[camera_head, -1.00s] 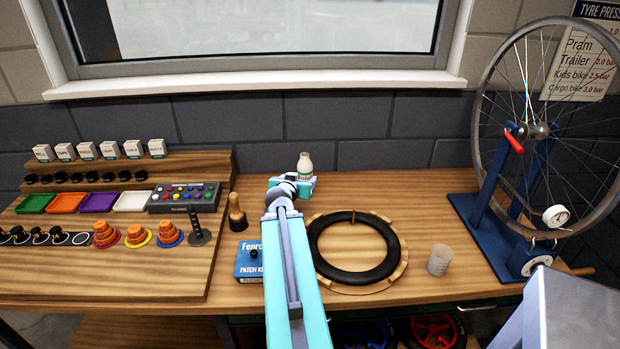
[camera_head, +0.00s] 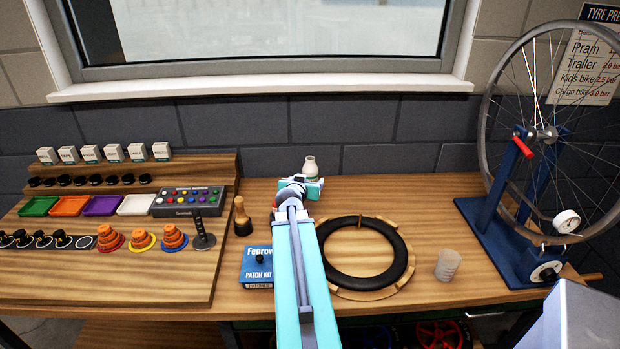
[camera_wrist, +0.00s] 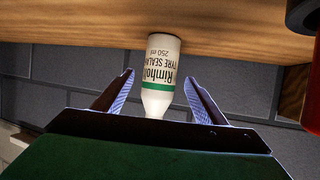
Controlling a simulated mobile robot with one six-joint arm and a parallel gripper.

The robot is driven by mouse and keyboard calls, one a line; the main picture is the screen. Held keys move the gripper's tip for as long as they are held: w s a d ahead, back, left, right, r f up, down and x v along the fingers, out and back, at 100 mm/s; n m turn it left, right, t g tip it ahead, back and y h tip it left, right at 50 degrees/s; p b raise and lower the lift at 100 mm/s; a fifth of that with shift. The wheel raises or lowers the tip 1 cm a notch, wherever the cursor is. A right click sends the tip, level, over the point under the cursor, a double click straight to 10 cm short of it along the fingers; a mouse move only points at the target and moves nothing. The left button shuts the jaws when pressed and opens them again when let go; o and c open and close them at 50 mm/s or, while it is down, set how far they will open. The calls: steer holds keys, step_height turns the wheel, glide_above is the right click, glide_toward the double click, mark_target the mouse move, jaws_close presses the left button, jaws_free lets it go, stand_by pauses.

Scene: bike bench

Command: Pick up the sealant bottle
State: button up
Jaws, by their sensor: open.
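The sealant bottle (camera_head: 310,167) is white and stands at the back of the bench by the wall, its lower part hidden behind my gripper in the head view. In the wrist view the bottle (camera_wrist: 158,75) appears upside down, with a green band and a label reading "TYRE SEALANT 250 ml". My gripper (camera_head: 304,186) is in front of the bottle. In the wrist view its two open fingers (camera_wrist: 157,92) stand on either side of the bottle's neck end, with visible gaps between each finger and the bottle.
A tyre on a wooden ring (camera_head: 397,285) lies right of my arm, with a clear cup (camera_head: 447,265) beyond it. A blue patch kit box (camera_head: 257,268) and a wooden-handled tool (camera_head: 241,220) are to the left. A wheel stand (camera_head: 500,235) is at right.

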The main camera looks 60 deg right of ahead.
mark_target(309, 179)
steer(key=shift+w+d, duration=0.1)
steer(key=shift+p+x, duration=1.3)
steer(key=shift+x, duration=0.25)
steer(key=shift+p+x, duration=0.3)
steer(key=shift+x, duration=0.65)
steer(key=shift+c, duration=0.4)
steer(key=c, duration=1.2)
steer(key=shift+r, duration=0.35)
